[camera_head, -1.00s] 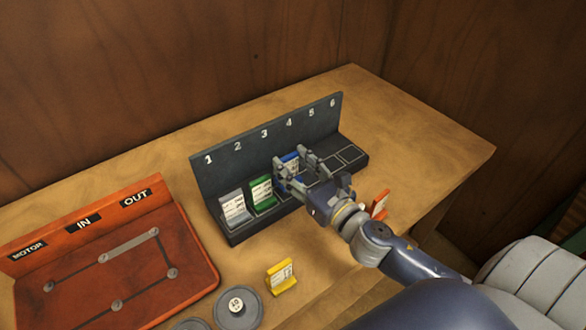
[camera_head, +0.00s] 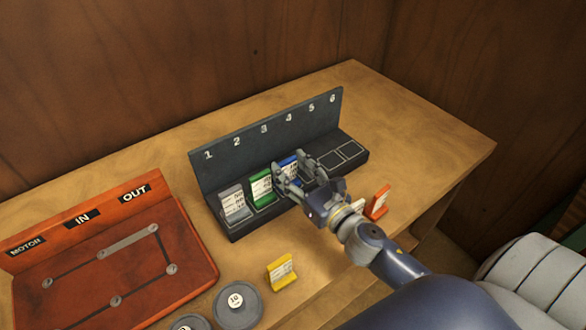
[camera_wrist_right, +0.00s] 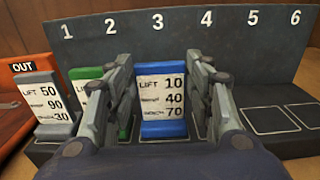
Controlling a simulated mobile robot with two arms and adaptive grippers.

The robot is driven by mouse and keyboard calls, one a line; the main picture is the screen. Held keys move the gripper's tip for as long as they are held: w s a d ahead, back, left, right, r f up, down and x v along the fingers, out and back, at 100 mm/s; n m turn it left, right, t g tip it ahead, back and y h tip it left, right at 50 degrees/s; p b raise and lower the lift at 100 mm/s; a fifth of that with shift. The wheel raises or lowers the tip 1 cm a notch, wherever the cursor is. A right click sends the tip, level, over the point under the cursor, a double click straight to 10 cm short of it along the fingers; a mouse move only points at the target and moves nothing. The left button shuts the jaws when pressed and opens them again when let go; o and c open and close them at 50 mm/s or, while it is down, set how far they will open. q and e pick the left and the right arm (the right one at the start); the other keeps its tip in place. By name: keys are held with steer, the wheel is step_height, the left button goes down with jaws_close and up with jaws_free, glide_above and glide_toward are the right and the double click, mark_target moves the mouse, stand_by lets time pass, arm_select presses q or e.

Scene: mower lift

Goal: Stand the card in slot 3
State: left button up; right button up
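The blue card (camera_head: 288,164) stands upright in the dark rack (camera_head: 240,149) under number 3. My right gripper (camera_head: 301,168) is open in front of the rack. In the wrist view its fingers (camera_wrist_right: 161,85) are spread to the left and right of the blue card, with no clear contact. The fingers hide part of the neighbouring slots. My left gripper is not in view.
A grey card (camera_head: 234,203) stands in slot 1 and a green card (camera_head: 261,187) in slot 2. A yellow card (camera_head: 281,272) and a red card (camera_head: 378,202) stand on the bench. An orange board (camera_head: 120,255) and grey discs (camera_head: 238,305) are at the left and front.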

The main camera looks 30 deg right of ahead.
steer(key=shift+r, duration=0.1)
steer(key=shift+r, duration=0.15)
steer(key=s+d+b, duration=0.1)
steer(key=s+b, duration=0.3)
steer(key=s, duration=0.8)
steer(key=shift+d, duration=0.35)
stand_by(0.4)
